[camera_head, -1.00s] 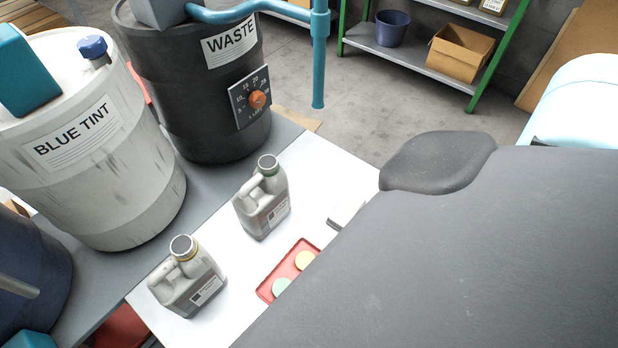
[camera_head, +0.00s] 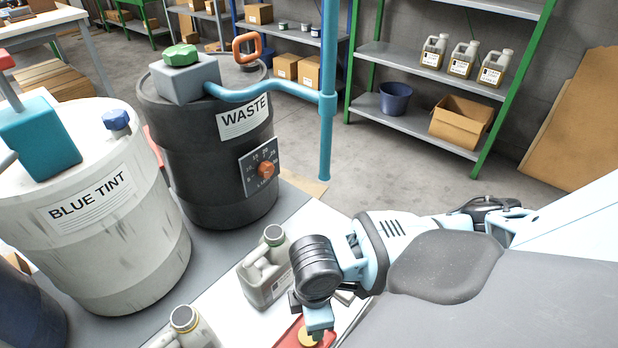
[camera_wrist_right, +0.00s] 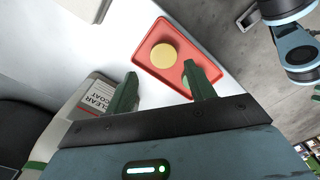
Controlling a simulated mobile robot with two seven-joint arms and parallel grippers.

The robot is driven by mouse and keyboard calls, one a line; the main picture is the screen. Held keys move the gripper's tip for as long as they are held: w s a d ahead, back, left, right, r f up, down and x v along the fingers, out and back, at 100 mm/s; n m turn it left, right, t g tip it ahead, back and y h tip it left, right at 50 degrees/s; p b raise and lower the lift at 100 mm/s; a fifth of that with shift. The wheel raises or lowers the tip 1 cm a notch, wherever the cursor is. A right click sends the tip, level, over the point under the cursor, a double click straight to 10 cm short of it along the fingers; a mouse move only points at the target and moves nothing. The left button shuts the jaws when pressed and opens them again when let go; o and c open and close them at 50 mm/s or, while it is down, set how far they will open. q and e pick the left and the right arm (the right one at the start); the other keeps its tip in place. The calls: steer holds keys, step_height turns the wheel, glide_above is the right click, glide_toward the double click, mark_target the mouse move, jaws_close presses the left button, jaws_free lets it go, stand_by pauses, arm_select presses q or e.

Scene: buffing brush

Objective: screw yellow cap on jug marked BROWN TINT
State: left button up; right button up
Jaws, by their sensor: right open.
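The yellow cap (camera_wrist_right: 163,56) lies in a red tray (camera_wrist_right: 148,28) in the right wrist view. A grey jug with a green neck ring (camera_head: 266,272) stands beside my right wrist. My left gripper is out of view.
A jug labelled CLEAR COAT (camera_wrist_right: 92,98) is close to the left finger in the wrist view. The BLUE TINT drum (camera_head: 95,240) and WASTE drum (camera_head: 215,165) stand behind the white work surface. A blue pipe (camera_head: 327,130) rises behind it. Shelves stand farther back.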

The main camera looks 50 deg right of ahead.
steer(key=shift+a+f+b, duration=0.1)
steer(key=shift+f+b, duration=0.4)
steer(key=shift+f, duration=0.9)
steer(key=f+b, duration=0.1)
steer(key=f, duration=0.1)
steer(key=a+f, duration=0.1)
steer(key=f, duration=0.1)
steer(key=shift+w+f+b, duration=0.1)
steer(key=shift+f+b, duration=0.05)
steer(key=shift+b, duration=0.25)
steer(key=shift+f, duration=0.45)
